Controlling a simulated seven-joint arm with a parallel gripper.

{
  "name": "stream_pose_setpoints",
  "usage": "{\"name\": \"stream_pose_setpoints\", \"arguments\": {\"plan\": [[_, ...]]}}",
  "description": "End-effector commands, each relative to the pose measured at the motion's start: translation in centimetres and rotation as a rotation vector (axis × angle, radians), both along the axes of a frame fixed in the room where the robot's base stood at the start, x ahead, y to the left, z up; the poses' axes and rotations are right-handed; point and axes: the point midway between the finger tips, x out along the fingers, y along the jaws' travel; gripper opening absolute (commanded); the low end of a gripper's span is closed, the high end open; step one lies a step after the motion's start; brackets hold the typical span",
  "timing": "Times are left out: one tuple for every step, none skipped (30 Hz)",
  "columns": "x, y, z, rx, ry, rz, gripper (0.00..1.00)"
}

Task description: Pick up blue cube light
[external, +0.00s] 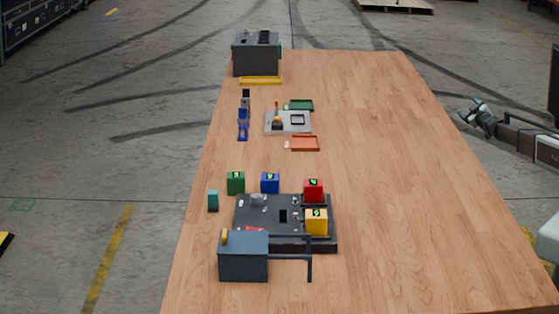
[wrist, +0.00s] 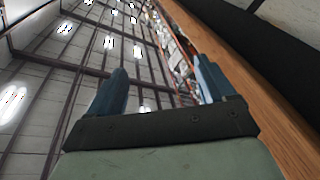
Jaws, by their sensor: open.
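The blue cube (external: 270,183) sits on the wooden table, just behind the dark tray (external: 284,244), with a green and black mark on its top. A green cube (external: 236,183) stands to its left. A red cube (external: 313,190) and a yellow cube (external: 316,222) stand on the right side of the dark tray. My gripper (external: 471,112) is off the table's right edge, far from the blue cube. In the wrist view my gripper (wrist: 160,92) is open and empty, with the ceiling between its fingers.
A dark blue box (external: 243,262) with a bar frame stands in front of the tray. A small teal block (external: 213,201) is at the left. Farther back are a grey plate (external: 273,128), an orange tray (external: 305,144) and a grey bin (external: 250,62). The table's right half is clear.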

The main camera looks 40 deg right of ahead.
Motion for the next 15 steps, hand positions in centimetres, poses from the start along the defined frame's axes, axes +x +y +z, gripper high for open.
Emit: {"name": "stream_pose_setpoints", "arguments": {"plan": [[0.8, -0.3, 1.9, -0.024, -0.025, 0.009, 0.83], [1.1, -0.4, 2.9, -0.037, -0.038, 0.014, 0.83], [1.6, -0.2, 4.2, -0.052, -0.054, 0.023, 0.83], [2.1, 0.0, 5.1, -0.061, -0.064, 0.029, 0.83], [2.6, 0.2, 6.0, -0.069, -0.073, 0.035, 0.83], [3.4, 0.8, 7.1, -0.075, -0.082, 0.043, 0.83], [4.1, 1.4, 7.9, -0.076, -0.088, 0.051, 0.83], [4.9, 2.1, 8.6, -0.075, -0.092, 0.059, 0.83], [5.9, 3.1, 9.3, -0.069, -0.091, 0.067, 0.83], [6.6, 4.0, 9.6, -0.062, -0.088, 0.074, 0.83], [7.2, 4.8, 9.8, -0.055, -0.086, 0.080, 0.83], [8.1, 5.9, 10.1, -0.042, -0.078, 0.087, 0.83], [8.8, 6.9, 10.3, -0.031, -0.073, 0.093, 0.83], [9.5, 7.8, 10.4, -0.020, -0.066, 0.098, 0.83], [10.4, 9.2, 10.5, -0.003, -0.056, 0.106, 0.83]]}}
